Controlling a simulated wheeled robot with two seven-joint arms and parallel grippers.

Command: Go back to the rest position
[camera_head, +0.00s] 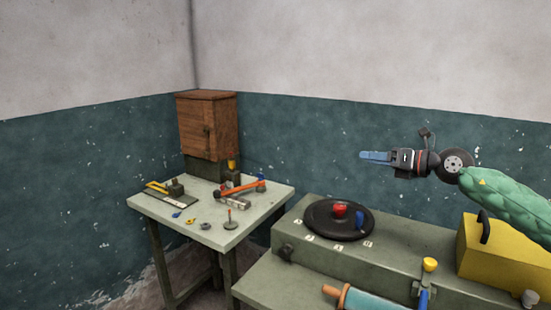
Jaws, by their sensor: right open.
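My right gripper (376,156) is in the camera_head view, at the end of my right arm with a green quilted sleeve, which comes in from the right edge. Its blue fingers point left, and it is open with nothing seen between them. It is in the air above the green bench, up and to the right of a black round plate (322,224), and touches nothing. My left gripper and left arm do not show.
A small table (262,204) at left carries tools. The air left of my gripper is clear.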

